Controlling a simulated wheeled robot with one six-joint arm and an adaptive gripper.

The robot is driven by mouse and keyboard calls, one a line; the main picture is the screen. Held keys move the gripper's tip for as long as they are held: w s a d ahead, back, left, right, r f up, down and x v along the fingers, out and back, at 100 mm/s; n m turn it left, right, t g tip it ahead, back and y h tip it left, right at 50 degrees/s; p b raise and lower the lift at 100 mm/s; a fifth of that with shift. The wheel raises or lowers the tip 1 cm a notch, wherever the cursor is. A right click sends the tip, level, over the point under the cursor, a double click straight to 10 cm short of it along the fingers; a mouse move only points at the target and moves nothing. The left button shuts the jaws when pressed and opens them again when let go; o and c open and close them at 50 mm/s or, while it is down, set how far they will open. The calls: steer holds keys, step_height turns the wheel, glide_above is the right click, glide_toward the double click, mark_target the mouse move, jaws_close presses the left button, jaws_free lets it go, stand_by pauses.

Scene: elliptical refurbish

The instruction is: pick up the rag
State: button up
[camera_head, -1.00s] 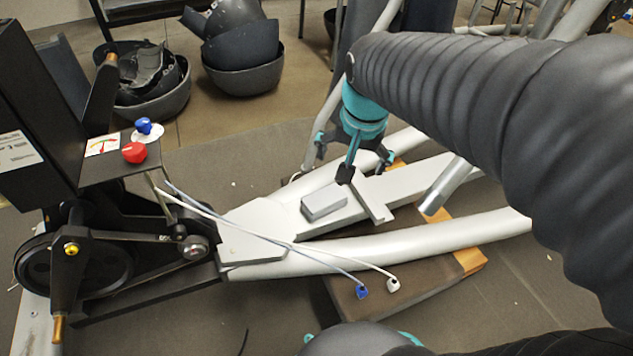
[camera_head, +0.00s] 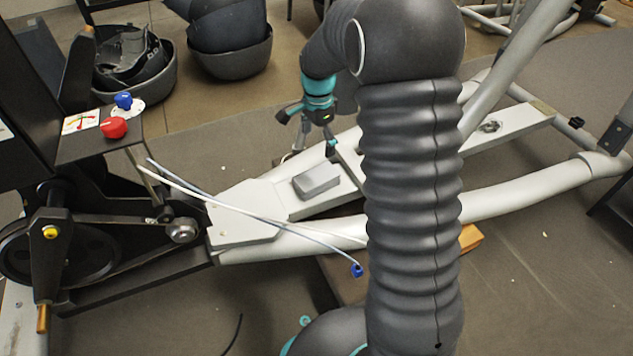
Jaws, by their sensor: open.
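A small grey block-like thing (camera_head: 317,182) lies on the pale frame's flat centre beam; it may be the folded rag, but I cannot tell for sure. No other thing clearly looks like a rag. My gripper (camera_head: 306,135) is open, with its fingers spread and nothing seen between them. It hangs above the far side of the frame, just beyond the grey thing in the picture and apart from it. My dark ribbed arm hides the middle right of the frame.
The pale tubular frame (camera_head: 520,200) runs across the floor. Black machinery with a flywheel (camera_head: 75,255), a red knob (camera_head: 114,127) and a blue knob (camera_head: 123,101) stands at left. Thin cables cross the frame. Grey bins (camera_head: 235,60) stand behind. Open floor shows at lower right.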

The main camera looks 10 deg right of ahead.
mark_target(317, 176)
step_height(317, 176, down, 14)
steer(key=shift+w+a+b, duration=0.1)
steer(key=shift+b, duration=1.05)
steer(key=shift+c, duration=0.3)
steer(key=c, duration=1.2)
